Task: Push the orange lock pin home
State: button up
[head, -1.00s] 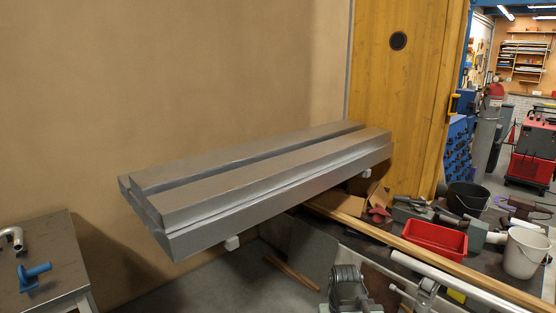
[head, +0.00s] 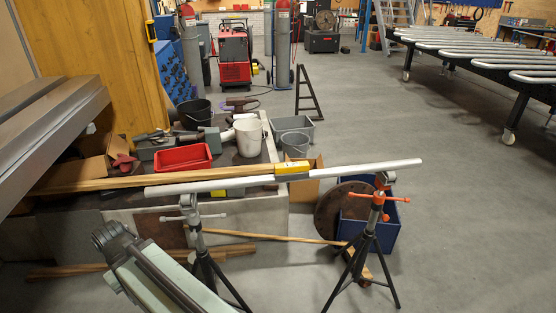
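In the head view a black tripod stand (head: 363,252) on the right has an orange part (head: 379,198) at the top of its post, with a short orange bar sticking out to the right. I cannot tell which orange piece is the lock pin, or how deep it sits. A long pale pipe (head: 235,182) lies across this stand's head and a second tripod stand (head: 203,245) to the left, which has a pale cross handle. My arm's pale green links show at the lower left. My gripper is not in view.
A yellow level-like block (head: 294,171) sits on the pipe. A blue crate (head: 385,237) and a rusty disc (head: 340,208) are behind the right stand. A cluttered bench holds a red tray (head: 183,158) and a white bucket (head: 249,135). The floor at right (head: 470,220) is clear.

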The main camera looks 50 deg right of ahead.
aim_at(385, 217)
jog(key=z, duration=1.75)
